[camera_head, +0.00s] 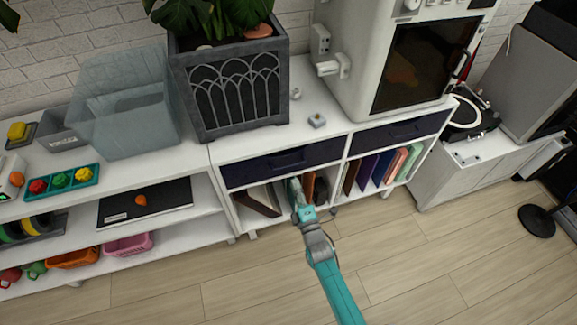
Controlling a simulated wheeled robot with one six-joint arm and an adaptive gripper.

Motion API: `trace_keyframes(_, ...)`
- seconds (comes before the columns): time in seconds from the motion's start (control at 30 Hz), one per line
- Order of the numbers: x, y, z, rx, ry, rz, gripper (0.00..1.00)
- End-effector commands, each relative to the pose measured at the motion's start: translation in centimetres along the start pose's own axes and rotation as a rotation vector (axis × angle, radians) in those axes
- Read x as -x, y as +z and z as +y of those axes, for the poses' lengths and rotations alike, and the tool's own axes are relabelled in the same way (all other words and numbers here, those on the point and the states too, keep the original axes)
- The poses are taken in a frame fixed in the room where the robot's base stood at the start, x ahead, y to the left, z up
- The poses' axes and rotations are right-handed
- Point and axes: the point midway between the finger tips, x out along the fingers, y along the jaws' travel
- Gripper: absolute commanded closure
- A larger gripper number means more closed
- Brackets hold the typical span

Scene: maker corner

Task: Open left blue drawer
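The left blue drawer (245,173) is a dark navy front under the white cabinet top, below the planter. It looks shut, flush with the cabinet, and has a dark handle (288,160) near its middle. A matching right blue drawer (400,132) also looks shut. My gripper (295,187) is at the end of my teal arm, in front of the open shelf just below the left drawer. In the picture it lies just below the handle and looks apart from it. Its fingers are small and partly blend with the books behind, so their opening is unclear.
Books (258,200) stand in the shelf below the left drawer, and colored folders (385,168) stand in the right one. A dark planter (237,85) and a white machine (355,60) stand on top. Wooden floor (230,275) in front is clear.

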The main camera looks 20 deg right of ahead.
Motion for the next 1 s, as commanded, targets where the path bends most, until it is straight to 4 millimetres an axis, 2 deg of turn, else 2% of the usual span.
trace_keyframes(0.03, -1.1, 0.0, 0.1, 0.000, 0.002, 0.000, 0.79)
trace_keyframes(0.2, -4.2, 0.0, 0.1, -0.001, 0.003, 0.000, 0.79)
trace_keyframes(0.4, -6.9, 0.0, 0.1, -0.002, 0.001, 0.000, 0.79)
trace_keyframes(0.6, -8.2, 0.0, 0.0, -0.002, 0.000, 0.000, 0.79)
trace_keyframes(0.9, -8.3, 0.0, 0.0, -0.002, 0.000, 0.000, 0.79)
trace_keyframes(1.0, -8.3, 0.0, 0.0, -0.002, 0.000, 0.000, 1.00)
